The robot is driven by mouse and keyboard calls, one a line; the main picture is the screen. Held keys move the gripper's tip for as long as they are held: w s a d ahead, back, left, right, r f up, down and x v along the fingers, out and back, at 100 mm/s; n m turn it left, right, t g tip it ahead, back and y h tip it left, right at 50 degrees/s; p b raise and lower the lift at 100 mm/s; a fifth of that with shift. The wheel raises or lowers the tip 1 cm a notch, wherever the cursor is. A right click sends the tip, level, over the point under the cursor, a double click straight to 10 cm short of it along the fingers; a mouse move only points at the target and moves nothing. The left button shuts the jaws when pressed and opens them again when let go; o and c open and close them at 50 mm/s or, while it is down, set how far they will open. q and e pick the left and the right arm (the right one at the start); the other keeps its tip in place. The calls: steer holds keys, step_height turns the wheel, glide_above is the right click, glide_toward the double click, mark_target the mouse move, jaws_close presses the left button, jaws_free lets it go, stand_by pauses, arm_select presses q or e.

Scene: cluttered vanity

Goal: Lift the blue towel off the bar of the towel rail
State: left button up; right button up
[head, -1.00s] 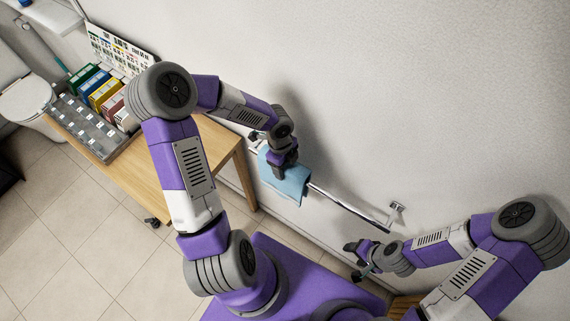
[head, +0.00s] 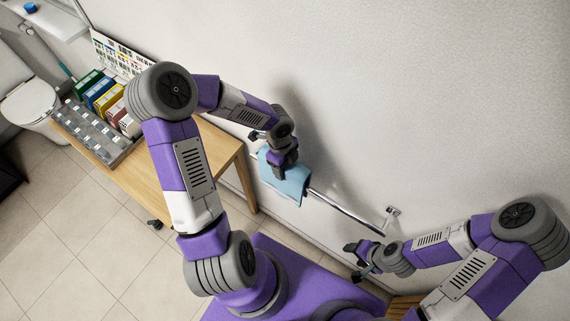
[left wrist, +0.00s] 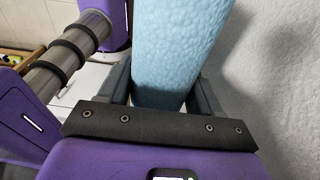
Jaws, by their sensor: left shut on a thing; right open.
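The blue towel (head: 287,185) hangs at the left part of the metal towel rail (head: 346,211) on the wall. My left gripper (head: 283,164) is at the towel's top and is shut on it. In the left wrist view the towel (left wrist: 178,45) lies between the two fingers (left wrist: 160,92). Whether the towel still touches the bar is hidden by the gripper and the cloth. My right gripper (head: 357,260) is open and empty, below and in front of the rail's right end.
A wooden table (head: 190,170) stands to the left, with a grey compartment tray (head: 90,130) and several coloured boxes (head: 103,92) on it. A toilet (head: 28,103) is at the far left. The white wall above the rail is bare.

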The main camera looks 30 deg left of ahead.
arm_select(q)
steer(key=shift+r+p, duration=2.1)
steer(key=shift+r, duration=0.35)
step_height(320, 180, up, 12)
steer(key=shift+f, duration=0.25)
stand_by(0.9)
stand_by(0.4)
steer(key=s+d, duration=0.6)
steer(key=s, duration=0.4)
steer(key=shift+s+d, duration=0.15)
stand_by(0.4)
